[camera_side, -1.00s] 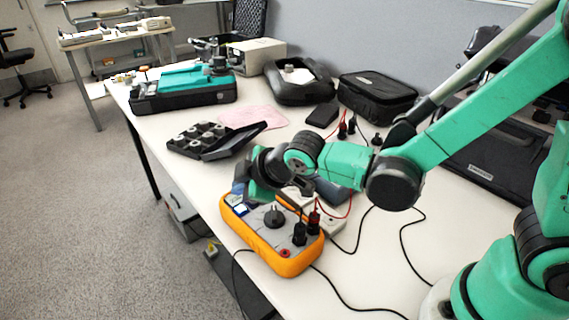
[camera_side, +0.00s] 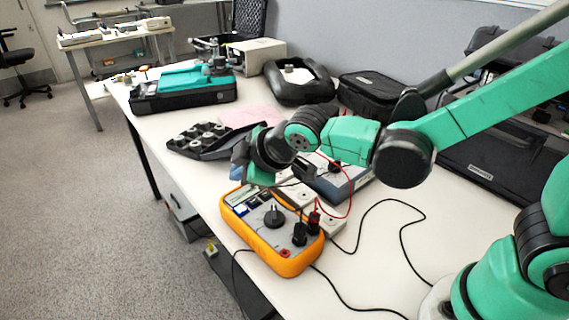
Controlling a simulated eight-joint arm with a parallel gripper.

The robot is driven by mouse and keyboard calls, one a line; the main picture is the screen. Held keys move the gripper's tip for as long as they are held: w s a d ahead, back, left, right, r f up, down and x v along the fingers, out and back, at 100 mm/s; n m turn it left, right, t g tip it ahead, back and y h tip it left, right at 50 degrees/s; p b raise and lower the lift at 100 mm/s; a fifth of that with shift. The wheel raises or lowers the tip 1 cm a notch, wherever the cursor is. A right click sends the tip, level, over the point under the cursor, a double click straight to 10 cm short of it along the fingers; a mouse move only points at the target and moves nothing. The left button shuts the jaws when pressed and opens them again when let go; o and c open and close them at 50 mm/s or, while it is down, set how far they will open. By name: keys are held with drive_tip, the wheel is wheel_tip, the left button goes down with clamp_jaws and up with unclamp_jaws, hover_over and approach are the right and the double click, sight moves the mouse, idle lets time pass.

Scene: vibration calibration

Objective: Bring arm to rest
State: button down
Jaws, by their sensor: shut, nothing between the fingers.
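My gripper (camera_side: 243,171) hangs at the end of my green arm above the table, just behind the multimeter. Its fingers are shut with nothing held, though they are small and partly hidden by the wrist. The orange-cased multimeter (camera_side: 285,263) lies on the table in front. The gripper appears apart from the meter.
A blue-grey box (camera_side: 345,184) and a white power strip (camera_side: 328,218) lie behind the meter. Black and red cables (camera_side: 392,201) loop across the table. A black tray of round parts (camera_side: 200,138) is behind left. Cases stand at the back. The front right tabletop is mostly clear.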

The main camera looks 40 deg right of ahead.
drive_tip(key=s+d+r+m+g+h, duration=0.1)
drive_tip(key=s+d+r+m+h, duration=0.1)
drive_tip(key=s+d+m, duration=0.8)
drive_tip(key=shift+s+d+r+m+g, duration=0.2)
drive_tip(key=shift+d+m+g, duration=0.3)
drive_tip(key=shift+d, duration=0.7)
